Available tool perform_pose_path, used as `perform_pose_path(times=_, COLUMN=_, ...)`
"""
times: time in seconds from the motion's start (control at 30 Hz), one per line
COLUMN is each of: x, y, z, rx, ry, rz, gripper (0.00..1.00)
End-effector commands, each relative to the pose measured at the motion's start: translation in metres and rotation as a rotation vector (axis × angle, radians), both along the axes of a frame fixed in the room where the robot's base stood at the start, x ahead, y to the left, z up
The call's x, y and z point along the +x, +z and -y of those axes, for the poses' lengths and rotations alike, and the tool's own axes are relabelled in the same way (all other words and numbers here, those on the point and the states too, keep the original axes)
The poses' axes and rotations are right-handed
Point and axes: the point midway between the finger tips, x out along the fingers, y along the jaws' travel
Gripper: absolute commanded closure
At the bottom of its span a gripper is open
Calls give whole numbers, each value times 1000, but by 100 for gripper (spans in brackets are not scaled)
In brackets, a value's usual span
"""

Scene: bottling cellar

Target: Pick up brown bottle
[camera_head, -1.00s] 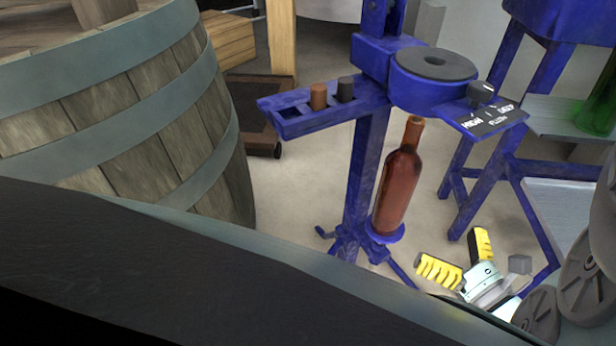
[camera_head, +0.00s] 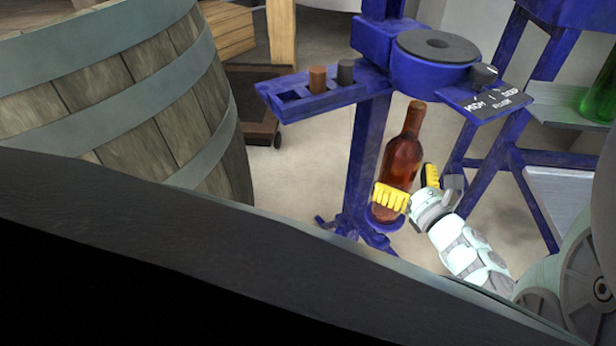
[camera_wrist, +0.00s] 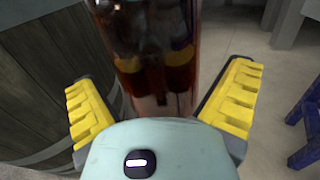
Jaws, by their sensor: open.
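The brown bottle (camera_head: 402,160) stands upright on the small round blue support (camera_head: 384,222) of the blue corking stand, below its round head. My gripper (camera_head: 408,188) is open, with one yellow finger pad on each side of the bottle's lower body in the head view. In the wrist view the bottle (camera_wrist: 152,60) fills the gap between the two yellow pads (camera_wrist: 165,100), with clear space on both sides. The pads do not appear to touch it. The bottle's neck is out of the wrist view.
The blue stand's post (camera_head: 366,160) rises just left of the bottle. Its arm holds a brown cork (camera_head: 317,79) and a dark one (camera_head: 345,72). A wooden barrel (camera_head: 150,95) stands at left. A blue frame with a shelf (camera_head: 565,195) and a green bottle (camera_head: 601,95) is at right.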

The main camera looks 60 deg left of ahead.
Motion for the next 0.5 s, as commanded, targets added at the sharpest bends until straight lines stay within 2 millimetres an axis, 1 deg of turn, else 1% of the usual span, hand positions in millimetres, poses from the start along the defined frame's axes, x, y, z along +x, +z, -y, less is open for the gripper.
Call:
perform_pose_path(times=0.03, x=-1, y=0, z=-7, rx=1, ry=7, rz=0, gripper=0)
perform_pose_path(times=0.1, x=0, y=0, z=-11, rx=-1, ry=4, rz=0, gripper=0)
perform_pose_path(times=0.33, x=1, y=-1, z=-12, rx=-3, ry=3, rz=-2, gripper=0)
perform_pose_path(times=0.37, x=1, y=-1, z=-12, rx=-3, ry=3, rz=-2, gripper=1)
perform_pose_path(times=0.5, x=1, y=0, z=-12, rx=-2, ry=2, rz=-1, gripper=16)
